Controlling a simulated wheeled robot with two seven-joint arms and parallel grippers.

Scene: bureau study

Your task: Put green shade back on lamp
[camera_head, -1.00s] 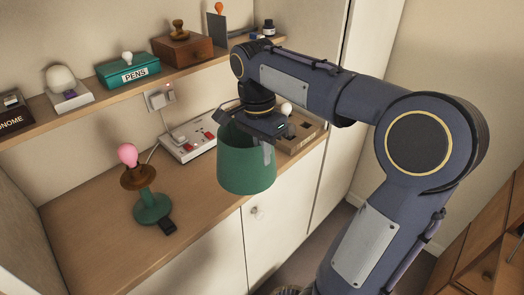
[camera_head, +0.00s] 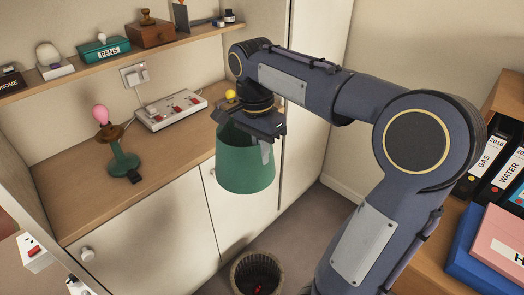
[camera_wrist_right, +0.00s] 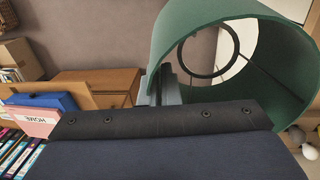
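The lamp (camera_head: 124,161) stands upright on the wooden counter at the left, with a green base, a brown collar and a bare pink bulb (camera_head: 100,115). The green shade (camera_head: 245,170) hangs from my right gripper (camera_head: 264,138), in front of the counter's front edge and well to the right of the lamp. The gripper is shut on the shade's wall near its upper rim. In the right wrist view the shade (camera_wrist_right: 172,32) shows its hollow inside and a dark inner ring (camera_wrist_right: 233,65). The fingertips are partly hidden. My left gripper is out of view.
A white switch box (camera_head: 168,110) sits on the counter right of the lamp. A shelf (camera_head: 85,69) with several objects runs above. A waste bin (camera_head: 257,272) stands on the floor. Binders (camera_head: 498,165) and a blue folder (camera_head: 470,250) are at the right.

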